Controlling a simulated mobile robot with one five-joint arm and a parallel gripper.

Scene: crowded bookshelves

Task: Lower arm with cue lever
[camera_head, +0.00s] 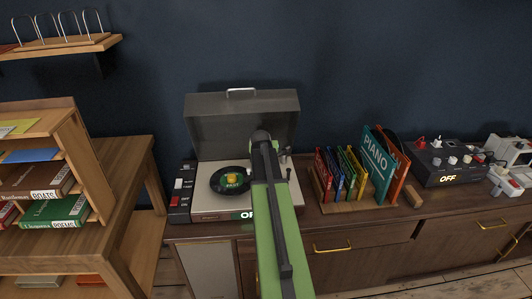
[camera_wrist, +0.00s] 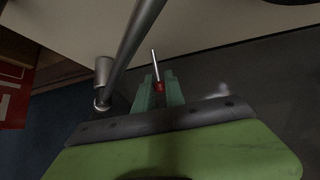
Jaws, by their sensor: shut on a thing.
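The record player (camera_head: 205,203) stands on the cabinet with its grey lid (camera_head: 215,105) open. In the wrist view, the cue lever (camera_wrist: 155,66) is a thin metal rod with a red tip. My gripper (camera_wrist: 158,90) has its two teal fingers shut on either side of the red tip. The silver tonearm (camera_wrist: 133,45) runs diagonally just left of the lever. In the head view, my green arm hides the player's right part, the gripper and the lever.
Records in a wooden rack (camera_head: 350,203), including a teal PIANO sleeve, stand right of the player. A dark box (camera_head: 448,165) reading OFF is farther right. A wooden shelf (camera_head: 75,135) with books is at the left. A small mixer (camera_head: 180,190) adjoins the player.

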